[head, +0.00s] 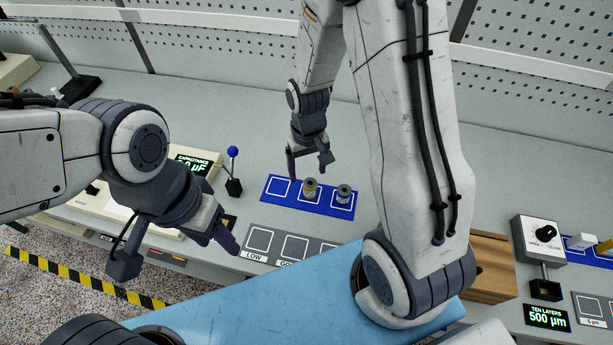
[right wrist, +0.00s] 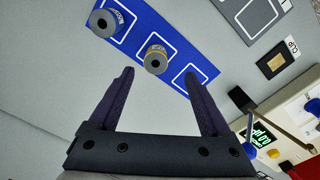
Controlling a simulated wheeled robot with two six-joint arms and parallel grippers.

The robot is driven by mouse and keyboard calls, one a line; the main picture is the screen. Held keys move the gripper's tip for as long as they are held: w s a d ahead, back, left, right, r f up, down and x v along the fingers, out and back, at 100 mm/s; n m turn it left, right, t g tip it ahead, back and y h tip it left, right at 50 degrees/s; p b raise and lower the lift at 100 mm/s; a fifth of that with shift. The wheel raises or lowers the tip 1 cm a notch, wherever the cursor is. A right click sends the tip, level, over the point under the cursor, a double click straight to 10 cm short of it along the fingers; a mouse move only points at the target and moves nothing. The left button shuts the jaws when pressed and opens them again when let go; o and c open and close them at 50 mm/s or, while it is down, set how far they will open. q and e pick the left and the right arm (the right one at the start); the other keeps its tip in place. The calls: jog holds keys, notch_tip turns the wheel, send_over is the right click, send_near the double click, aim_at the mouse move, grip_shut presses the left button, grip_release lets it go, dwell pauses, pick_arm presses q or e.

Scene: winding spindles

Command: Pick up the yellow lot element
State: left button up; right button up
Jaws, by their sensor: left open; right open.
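The yellow lot element (head: 310,190) is a small spool with a yellow rim, standing upright in the middle square of the blue mat (head: 273,194). In the right wrist view the yellow element (right wrist: 156,60) lies just beyond and between the fingertips. My right gripper (head: 310,173) is open and empty, just behind the mat; its fingers also show in the right wrist view (right wrist: 160,72). No finger visibly grips the element. My left gripper (head: 219,239) hangs near the bench's front edge, left of the grey tray, holding nothing visible.
A spool with a blue band (head: 343,194) stands in the mat's right square; the left square is empty. A grey tray (head: 268,258) with labelled squares lies in front. A blue-knobbed lever (head: 233,172) and a capacitance meter (head: 197,160) stand to the left.

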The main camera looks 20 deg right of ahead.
aim_at(310, 183)
notch_tip(310, 183, down, 3)
jog(key=shift+d+r, duration=0.1)
jog(key=shift+r, duration=0.05)
jog(key=f, duration=0.1)
jog(key=f+p, duration=0.1)
jog(key=f, duration=0.1)
jog(key=f+p, duration=0.1)
jog(key=shift+d+f, duration=0.2)
jog(key=shift+d, duration=0.05)
jog(key=shift+f, duration=0.35)
grip_shut()
